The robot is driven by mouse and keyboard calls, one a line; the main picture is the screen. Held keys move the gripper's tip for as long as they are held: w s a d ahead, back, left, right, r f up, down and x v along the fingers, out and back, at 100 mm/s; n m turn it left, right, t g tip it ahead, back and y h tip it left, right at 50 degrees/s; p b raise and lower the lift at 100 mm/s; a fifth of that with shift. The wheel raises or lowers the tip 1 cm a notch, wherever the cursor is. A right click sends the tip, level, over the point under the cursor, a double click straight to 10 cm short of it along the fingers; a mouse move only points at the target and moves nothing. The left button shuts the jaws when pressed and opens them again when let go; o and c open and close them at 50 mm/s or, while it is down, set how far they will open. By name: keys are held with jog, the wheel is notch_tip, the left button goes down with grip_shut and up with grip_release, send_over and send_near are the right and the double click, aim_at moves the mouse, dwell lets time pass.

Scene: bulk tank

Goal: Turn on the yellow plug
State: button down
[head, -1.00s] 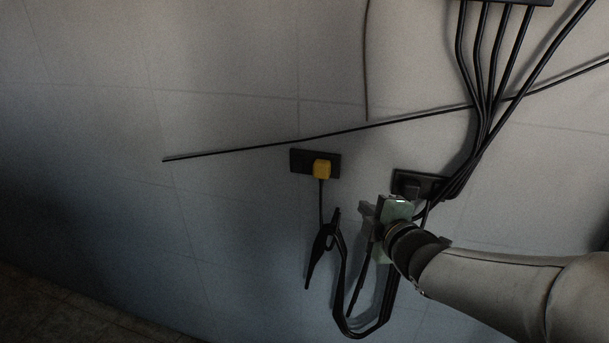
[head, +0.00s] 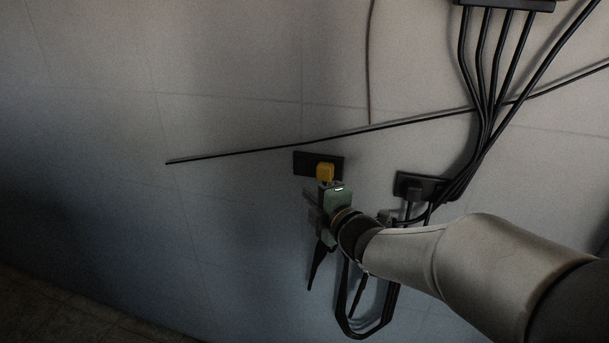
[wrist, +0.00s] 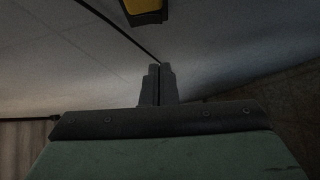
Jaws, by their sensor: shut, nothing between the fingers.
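My gripper (head: 310,205) is just below the plug, in front of the wall, and hides the plug's cord. In the wrist view, the yellow plug (wrist: 145,17) shows at the top edge, partly cut off. My gripper's fingers (wrist: 158,85) are shut together there with nothing between them, and they appear apart from the plug. I cannot make out a switch on the socket.
A second black socket (head: 420,187) with a dark plug is to the right. Thick black cables (head: 487,80) come down to it from a box (head: 505,4). A long thin dark line (head: 270,146) runs above the sockets. A black cable loop (head: 365,330) hangs below. The wall at left is clear.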

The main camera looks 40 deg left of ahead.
aim_at(296, 172)
jog(key=w+a+p, duration=0.1)
jog(key=w+a, duration=0.1)
jog(key=w+a+p, duration=0.1)
jog(key=w+a, duration=0.1)
jog(key=w+a+f+p, duration=0.1)
jog(key=w+a, duration=0.1)
dwell(0.4)
